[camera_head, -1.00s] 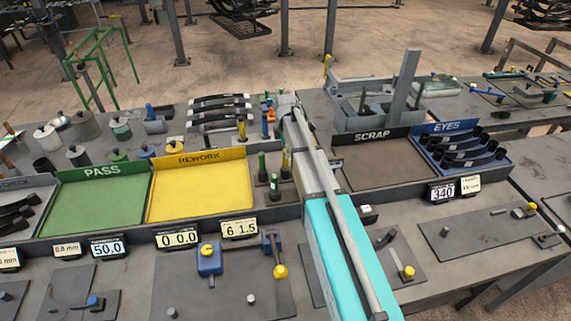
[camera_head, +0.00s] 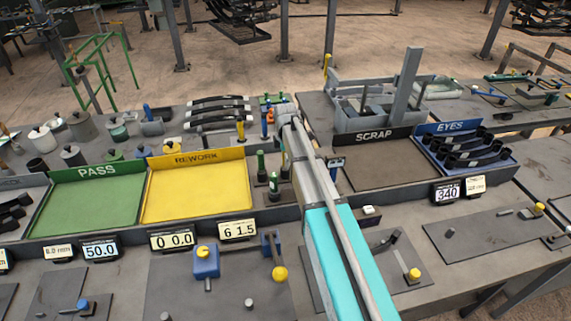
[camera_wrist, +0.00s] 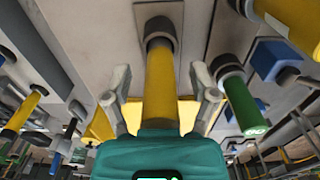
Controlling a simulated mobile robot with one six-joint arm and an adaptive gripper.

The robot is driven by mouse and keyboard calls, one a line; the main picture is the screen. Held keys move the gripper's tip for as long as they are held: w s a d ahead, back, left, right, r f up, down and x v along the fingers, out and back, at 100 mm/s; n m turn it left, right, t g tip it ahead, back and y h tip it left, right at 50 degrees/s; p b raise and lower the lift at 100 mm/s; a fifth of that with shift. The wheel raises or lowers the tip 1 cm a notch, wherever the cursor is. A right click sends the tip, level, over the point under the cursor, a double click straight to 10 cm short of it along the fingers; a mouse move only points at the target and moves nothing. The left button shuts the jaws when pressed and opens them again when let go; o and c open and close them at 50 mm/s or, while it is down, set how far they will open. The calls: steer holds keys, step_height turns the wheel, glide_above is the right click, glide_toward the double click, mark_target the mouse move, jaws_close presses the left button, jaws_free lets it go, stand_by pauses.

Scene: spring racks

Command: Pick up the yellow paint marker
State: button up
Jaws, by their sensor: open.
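In the wrist view, a yellow marker (camera_wrist: 160,82) with a dark collar at its far end stands between the two grey fingers of my gripper (camera_wrist: 161,98). The fingers are open, one on each side of it, with a visible gap on both sides. The marker's near end is hidden behind the teal gripper body. In the head view, my arm runs up the middle and my fingers cannot be made out. Green markers (camera_head: 262,168) stand just left of the arm.
In the wrist view, a green marker (camera_wrist: 243,105) stands close on the right, with another yellow one (camera_wrist: 288,22) beyond it. The yellow REWORK tray (camera_head: 245,152) lies left of my arm, and the SCRAP tray (camera_head: 340,150) lies right.

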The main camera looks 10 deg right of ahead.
stand_by(0.3)
jaws_close()
stand_by(0.3)
steer(key=shift+r, duration=0.2)
step_height(320, 180, up, 10)
steer(key=p, duration=1)
steer(key=shift+f, duration=0.15)
steer(key=shift+f, duration=0.1)
stand_by(0.4)
